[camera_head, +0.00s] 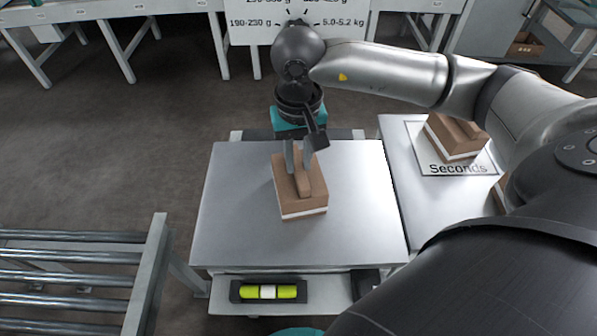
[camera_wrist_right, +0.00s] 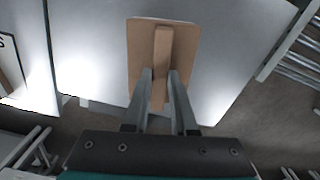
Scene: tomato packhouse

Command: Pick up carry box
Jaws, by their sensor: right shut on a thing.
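The carry box (camera_head: 291,206) is a brown cardboard box with a raised handle ridge on top and a white band near its base. It stands upright on the metal table (camera_head: 236,205), near the middle. My right gripper (camera_head: 300,170) comes down from above and is shut on the box's handle. In the right wrist view the two fingers of the gripper (camera_wrist_right: 161,95) sit on either side of the handle, and the box top (camera_wrist_right: 142,52) shows around them. I cannot tell whether the box touches the table. My left gripper is not in view.
A side table to the right carries a "Seconds" mat (camera_head: 458,169) with another brown box (camera_head: 447,142) on it. A roller conveyor (camera_head: 70,262) lies at the lower left. A dark tray (camera_head: 236,292) with a yellow-green item (camera_head: 286,291) sits on a shelf at the table's front.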

